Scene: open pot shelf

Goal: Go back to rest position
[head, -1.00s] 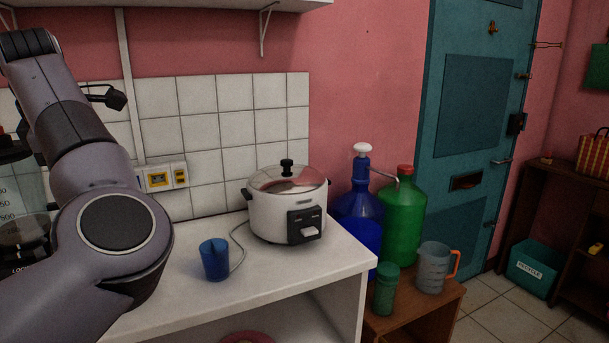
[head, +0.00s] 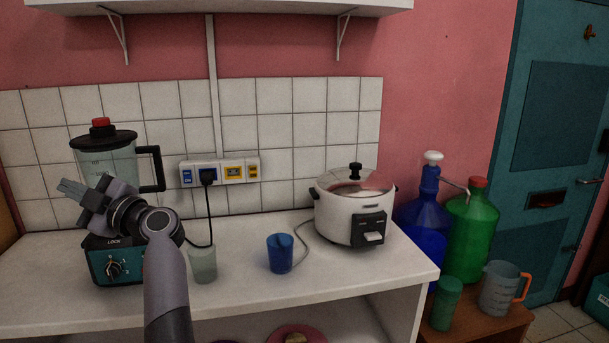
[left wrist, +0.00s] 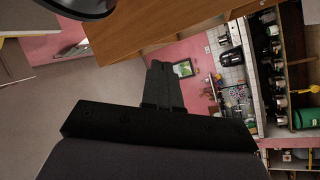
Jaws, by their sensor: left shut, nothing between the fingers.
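My left gripper (head: 72,188) is in front of the blender on the left of the head view, its fingers together, pointing left and slightly up. It holds nothing. In the left wrist view the dark closed fingers (left wrist: 161,85) show in the middle, with room behind them and no object between them. My left forearm rises from the bottom of the head view and hides part of the blender base. My right gripper is not in either view.
On the white counter (head: 330,285) stand a blender (head: 115,265), a frosted cup (head: 203,266), a blue cup (head: 280,254) and a rice cooker (head: 345,215). A green bottle (head: 470,235), a blue bottle (head: 425,220) and a measuring jug (head: 499,288) stand at the right.

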